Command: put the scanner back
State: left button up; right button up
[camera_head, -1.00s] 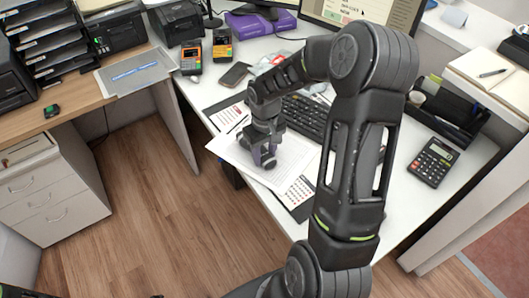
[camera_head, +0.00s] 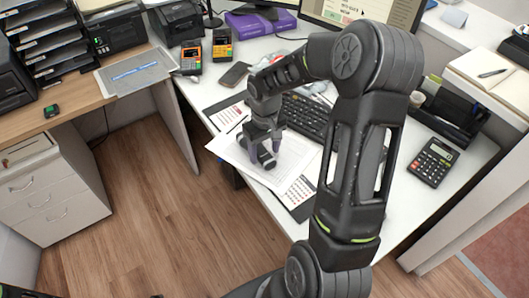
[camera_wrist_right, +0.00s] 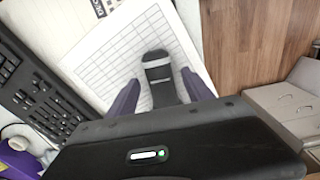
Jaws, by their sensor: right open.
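The scanner, a small black object with a grey band, stands or lies on a printed white sheet (camera_head: 238,156) on the desk. In the wrist view the scanner (camera_wrist_right: 158,72) shows between my right gripper's two purple fingers, with gaps on both sides. My right gripper (camera_head: 265,150) is open, pointing down over the scanner (camera_head: 267,159), which it partly hides in the head view. Whether the fingers touch the sheet, I cannot tell. My left gripper is out of view.
A keyboard (camera_head: 305,117) lies right of the sheet, a calculator (camera_head: 433,161) further right. Two card terminals (camera_head: 191,58) and a phone (camera_head: 235,74) are behind. A grey mat (camera_head: 136,76) lies on the wooden counter at left. My right arm hides part of the desk.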

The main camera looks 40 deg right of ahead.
aim_at(265, 155)
notch_tip(265, 155, up, 11)
dwell(0.3)
